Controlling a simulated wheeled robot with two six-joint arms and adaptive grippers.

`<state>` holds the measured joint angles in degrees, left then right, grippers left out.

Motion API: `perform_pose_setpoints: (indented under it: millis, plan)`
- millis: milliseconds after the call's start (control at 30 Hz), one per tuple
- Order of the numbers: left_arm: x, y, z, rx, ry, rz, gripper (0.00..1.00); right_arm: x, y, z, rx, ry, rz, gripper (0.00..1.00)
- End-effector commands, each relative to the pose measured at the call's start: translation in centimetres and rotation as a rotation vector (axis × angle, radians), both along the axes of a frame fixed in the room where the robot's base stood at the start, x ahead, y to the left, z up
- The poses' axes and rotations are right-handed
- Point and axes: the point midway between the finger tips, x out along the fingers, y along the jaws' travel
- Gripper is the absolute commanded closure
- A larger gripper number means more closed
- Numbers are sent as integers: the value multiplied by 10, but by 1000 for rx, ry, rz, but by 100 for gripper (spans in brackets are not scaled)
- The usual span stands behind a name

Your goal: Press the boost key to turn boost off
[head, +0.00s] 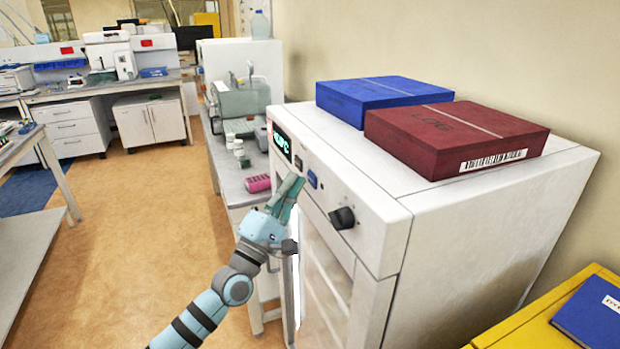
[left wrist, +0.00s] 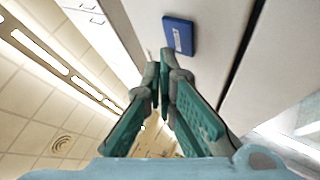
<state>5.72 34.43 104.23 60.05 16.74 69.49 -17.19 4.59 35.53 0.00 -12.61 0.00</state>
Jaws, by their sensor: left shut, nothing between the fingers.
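A blue key (head: 313,179) sits on the front panel of the white cabinet (head: 340,180), between a small dark button and a black knob. Its label is too small to read. The blue key also shows in the left wrist view (left wrist: 178,36), just above and right of my fingertips. My left gripper (head: 295,181) is shut and empty, its teal fingers pointing up at the panel just left of the key. In the left wrist view, the left gripper (left wrist: 161,66) appears apart from the key. My right gripper is not in view.
A black knob (head: 343,217) sticks out right of the key. A lit green display (head: 282,142) is on the panel's left. A blue box (head: 375,98) and a dark red box (head: 455,140) lie on the cabinet. Open floor (head: 150,220) is at left.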

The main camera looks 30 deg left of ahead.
Motion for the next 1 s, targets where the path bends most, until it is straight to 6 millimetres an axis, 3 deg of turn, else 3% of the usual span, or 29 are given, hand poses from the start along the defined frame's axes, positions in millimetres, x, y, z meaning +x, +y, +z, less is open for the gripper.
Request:
perform_pose_setpoints:
  millis: [267,633,1000]
  plan:
    - [-6,4,0,1,4,0,100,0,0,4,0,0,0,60]
    - [-47,32,1,2,3,-1,100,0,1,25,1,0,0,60]
    - [-49,34,-1,-1,0,-1,100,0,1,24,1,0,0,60]
